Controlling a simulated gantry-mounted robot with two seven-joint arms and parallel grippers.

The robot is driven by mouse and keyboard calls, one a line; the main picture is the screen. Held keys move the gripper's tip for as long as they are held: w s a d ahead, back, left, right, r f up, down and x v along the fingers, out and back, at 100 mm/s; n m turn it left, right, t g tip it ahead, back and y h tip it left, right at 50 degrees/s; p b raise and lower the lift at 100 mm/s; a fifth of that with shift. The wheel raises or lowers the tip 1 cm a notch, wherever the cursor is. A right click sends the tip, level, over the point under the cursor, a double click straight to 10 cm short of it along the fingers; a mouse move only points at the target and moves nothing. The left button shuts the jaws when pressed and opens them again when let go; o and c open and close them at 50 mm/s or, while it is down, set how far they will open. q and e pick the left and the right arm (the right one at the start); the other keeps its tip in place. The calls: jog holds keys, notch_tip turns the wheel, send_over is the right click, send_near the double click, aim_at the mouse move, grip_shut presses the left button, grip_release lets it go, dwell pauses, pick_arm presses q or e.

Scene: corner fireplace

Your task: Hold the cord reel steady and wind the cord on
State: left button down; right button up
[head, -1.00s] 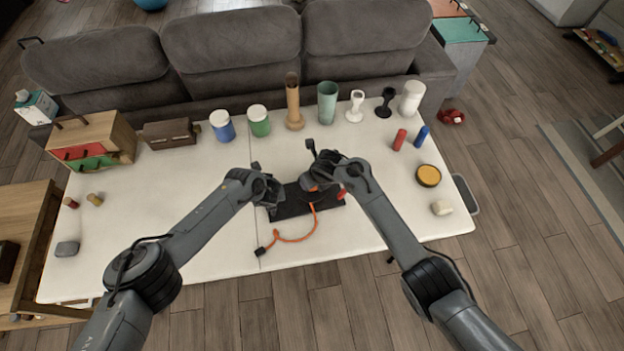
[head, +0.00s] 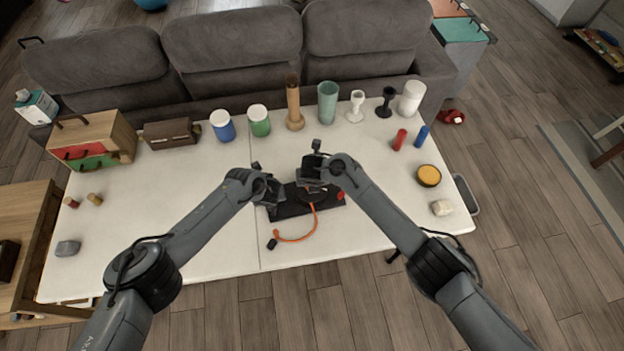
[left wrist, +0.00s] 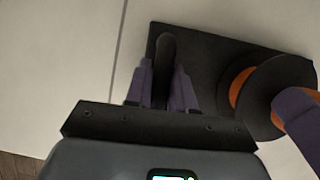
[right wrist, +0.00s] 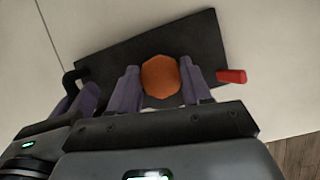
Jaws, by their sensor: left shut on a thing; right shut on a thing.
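The cord reel's black base plate (head: 290,209) lies on the white table, also in the right wrist view (right wrist: 205,42). My left gripper (head: 273,194) is shut on the upright black handle (left wrist: 165,60) at the plate's left end. The black reel disc (left wrist: 272,92) with orange cord around its core shows in the left wrist view. My right gripper (head: 314,184) is shut on an orange knob (right wrist: 160,77) above the reel and hides much of the reel in the head view. The loose orange cord (head: 300,239) curves across the table to a black plug (head: 272,243).
A red peg (right wrist: 231,76) sticks out at the plate's right end. Jars, a vase (head: 327,102) and goblets stand along the back edge. A yellow-topped round tin (head: 428,175) stands to the right. The table left of the reel is largely clear.

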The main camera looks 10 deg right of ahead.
jog(key=m+h, duration=0.1)
jog(key=m, duration=0.2)
jog(key=m+h, duration=0.1)
jog(key=m, duration=0.2)
jog(key=shift+a+m+g, duration=0.1)
jog(key=shift+m+g, duration=0.2)
jog(key=shift+g, duration=0.1)
jog(key=m, duration=0.2)
jog(key=m+g+h, duration=0.1)
jog(key=m, duration=0.1)
jog(key=shift+w+a+m+h, duration=0.1)
jog(key=shift+w+m+h, duration=0.1)
jog(key=shift+m+h, duration=0.15)
jog(key=shift+m, duration=0.35)
jog(key=shift+s, duration=0.1)
jog(key=o, duration=1.1)
jog(key=shift+g, duration=0.3)
jog(key=shift+c, duration=0.2)
jog(key=shift+r, duration=0.15)
